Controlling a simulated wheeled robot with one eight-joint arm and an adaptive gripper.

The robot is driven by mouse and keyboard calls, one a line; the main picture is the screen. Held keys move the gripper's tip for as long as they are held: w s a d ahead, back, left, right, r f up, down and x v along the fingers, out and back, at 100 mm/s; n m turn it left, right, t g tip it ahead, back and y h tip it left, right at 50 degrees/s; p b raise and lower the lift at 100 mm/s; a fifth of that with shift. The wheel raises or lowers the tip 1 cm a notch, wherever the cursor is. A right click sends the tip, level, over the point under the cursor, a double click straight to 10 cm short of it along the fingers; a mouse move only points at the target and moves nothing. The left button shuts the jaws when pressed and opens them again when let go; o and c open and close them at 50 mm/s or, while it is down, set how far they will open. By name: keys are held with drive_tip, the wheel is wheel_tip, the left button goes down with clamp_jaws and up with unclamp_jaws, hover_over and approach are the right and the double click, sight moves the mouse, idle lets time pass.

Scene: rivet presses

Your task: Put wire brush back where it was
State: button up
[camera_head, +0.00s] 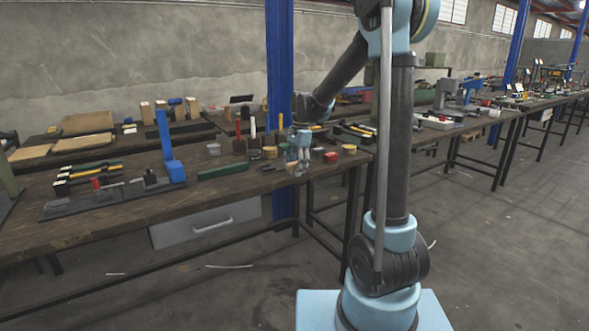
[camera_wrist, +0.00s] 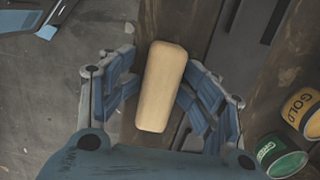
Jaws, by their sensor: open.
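In the wrist view a pale wooden block with rounded edges (camera_wrist: 162,85) lies between the two blue fingers of my gripper (camera_wrist: 159,88). It looks like the back of the wire brush, but no bristles show, so I cannot be sure. The fingers are spread on either side of it, with a narrow space to each side. In the head view my gripper (camera_head: 299,165) points down at the front right part of the workbench (camera_head: 235,187). The brush cannot be made out there.
Cans labelled gold (camera_wrist: 303,108) and green (camera_wrist: 281,157) are close on the right in the wrist view. A blue press (camera_head: 168,150) and a green bar (camera_head: 222,171) are left of my gripper. A red item (camera_head: 331,157) is to its right.

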idle(0.4)
wheel_tip(320, 180, up, 12)
drive_tip(key=d, duration=0.1)
drive_tip(key=s+d+n, duration=0.2)
drive_tip(key=s+d, duration=0.5)
drive_tip(key=s+d+f+n+t, duration=0.1)
drive_tip(key=s+d+f+n, duration=0.2)
drive_tip(key=s+f, duration=0.3)
drive_tip(key=s+d+f+n+t, duration=0.1)
drive_tip(key=s+d+f+n, duration=0.2)
drive_tip(key=s, duration=0.7)
drive_tip(key=s+d+f+n+t+h, duration=0.1)
drive_tip(key=s+d+f+n, duration=0.2)
drive_tip(key=s+d+f, duration=0.4)
wheel_tip(320, 180, down, 2)
drive_tip(key=shift+s, duration=0.85)
